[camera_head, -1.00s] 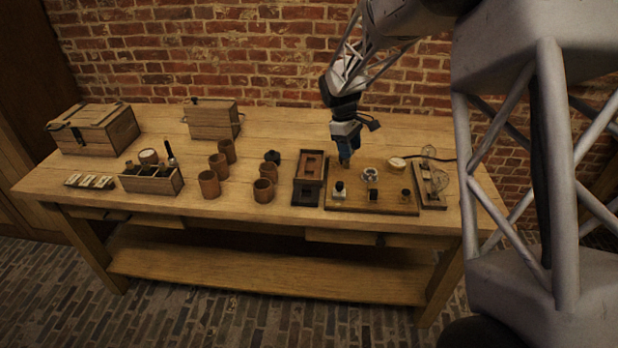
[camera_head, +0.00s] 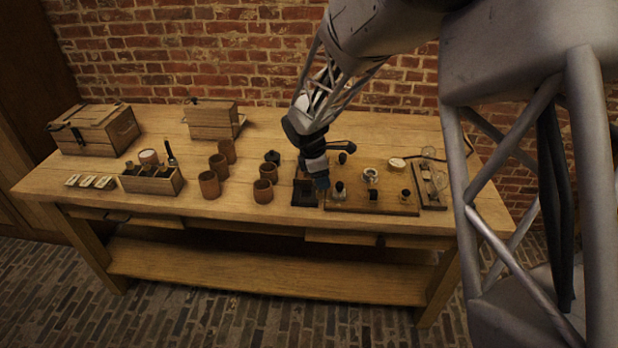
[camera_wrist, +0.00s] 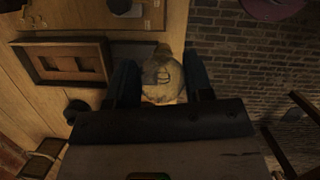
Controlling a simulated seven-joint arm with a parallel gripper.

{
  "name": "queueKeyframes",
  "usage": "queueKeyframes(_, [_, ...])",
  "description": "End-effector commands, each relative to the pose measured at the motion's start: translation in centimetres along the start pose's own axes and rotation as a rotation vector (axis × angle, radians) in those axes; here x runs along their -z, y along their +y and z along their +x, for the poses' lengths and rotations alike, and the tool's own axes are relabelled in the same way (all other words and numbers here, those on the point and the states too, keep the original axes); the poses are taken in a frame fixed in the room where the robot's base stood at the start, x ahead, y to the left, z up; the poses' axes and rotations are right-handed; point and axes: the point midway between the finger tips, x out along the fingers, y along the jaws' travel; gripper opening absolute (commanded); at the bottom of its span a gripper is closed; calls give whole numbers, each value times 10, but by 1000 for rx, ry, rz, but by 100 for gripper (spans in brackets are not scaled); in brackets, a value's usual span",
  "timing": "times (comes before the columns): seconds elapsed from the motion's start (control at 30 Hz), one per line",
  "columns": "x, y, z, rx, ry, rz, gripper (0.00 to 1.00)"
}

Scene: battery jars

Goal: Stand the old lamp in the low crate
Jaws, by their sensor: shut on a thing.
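In the wrist view my gripper (camera_wrist: 162,90) is shut on a rounded, pale glass lamp (camera_wrist: 163,72), held between its two dark fingers. In the head view my gripper (camera_head: 321,184) is above the front right of the bench, beside the dark framed box; the lamp is too small and covered to make out there. The low crate (camera_head: 152,184) is a small open wooden box at the left of the bench, with bottle-like things standing in it. My gripper is well to the right of it and apart from it.
Several brown cups (camera_head: 209,184) stand between the crate and my gripper. The dark framed box (camera_head: 303,194) and a board with small fittings (camera_head: 390,206) are close by my gripper. A large chest (camera_head: 95,132) and a wooden box (camera_head: 212,122) stand behind. Flat pale pieces (camera_head: 88,181) lie left of the crate.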

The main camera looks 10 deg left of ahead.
Motion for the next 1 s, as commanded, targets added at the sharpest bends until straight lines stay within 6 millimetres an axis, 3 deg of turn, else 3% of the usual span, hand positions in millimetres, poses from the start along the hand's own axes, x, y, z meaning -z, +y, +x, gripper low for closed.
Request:
queueKeyframes(0.33, [2,16,2,2,-1,1,19])
queueKeyframes(1.0, [13,104,7,1,0,1,19])
